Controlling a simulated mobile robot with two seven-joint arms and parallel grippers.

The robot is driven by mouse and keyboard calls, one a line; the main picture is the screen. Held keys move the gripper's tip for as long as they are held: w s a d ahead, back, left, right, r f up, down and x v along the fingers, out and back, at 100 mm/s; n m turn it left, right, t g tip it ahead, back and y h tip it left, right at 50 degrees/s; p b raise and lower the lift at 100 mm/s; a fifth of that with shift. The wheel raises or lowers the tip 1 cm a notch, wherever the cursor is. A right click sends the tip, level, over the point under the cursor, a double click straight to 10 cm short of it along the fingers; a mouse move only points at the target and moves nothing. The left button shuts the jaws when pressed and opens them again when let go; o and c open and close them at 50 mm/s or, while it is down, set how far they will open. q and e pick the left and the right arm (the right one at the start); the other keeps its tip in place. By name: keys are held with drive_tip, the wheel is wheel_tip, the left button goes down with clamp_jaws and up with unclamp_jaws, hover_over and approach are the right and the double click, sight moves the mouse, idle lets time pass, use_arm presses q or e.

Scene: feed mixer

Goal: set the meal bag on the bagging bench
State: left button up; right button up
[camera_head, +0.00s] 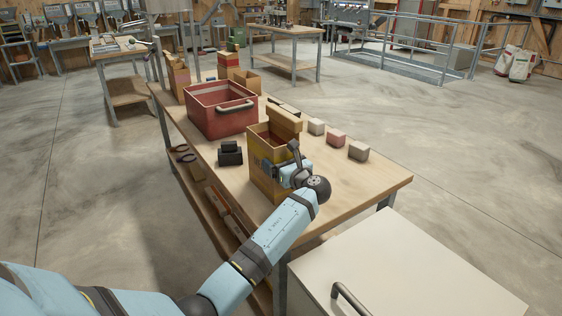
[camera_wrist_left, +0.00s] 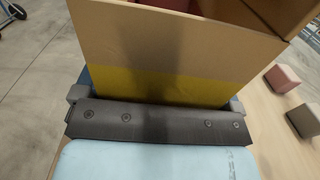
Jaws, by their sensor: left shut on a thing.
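The meal bag (camera_head: 262,184) is an open-topped tan bag with a yellow band, upright at the near left edge of the wooden bench (camera_head: 368,183). My left gripper (camera_head: 283,170) is shut on it from the near right side. In the left wrist view the tan and yellow face of the bag (camera_wrist_left: 165,62) fills the space in front of my left gripper (camera_wrist_left: 157,100). I cannot tell whether the bag's bottom touches the bench. My right gripper is not in view.
On the bench stand a red bin (camera_head: 218,112), a black device (camera_head: 230,153), and small grey (camera_head: 358,151) and pink (camera_head: 336,138) blocks. More bags (camera_head: 229,64) stand at its far end. A white cabinet (camera_head: 410,275) stands at the near right. The bench's right front corner is clear.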

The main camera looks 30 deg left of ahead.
use_arm(q)
drive_tip(key=o, duration=1.3)
drive_tip(key=p+v, duration=0.1)
drive_tip(key=v, duration=1.1)
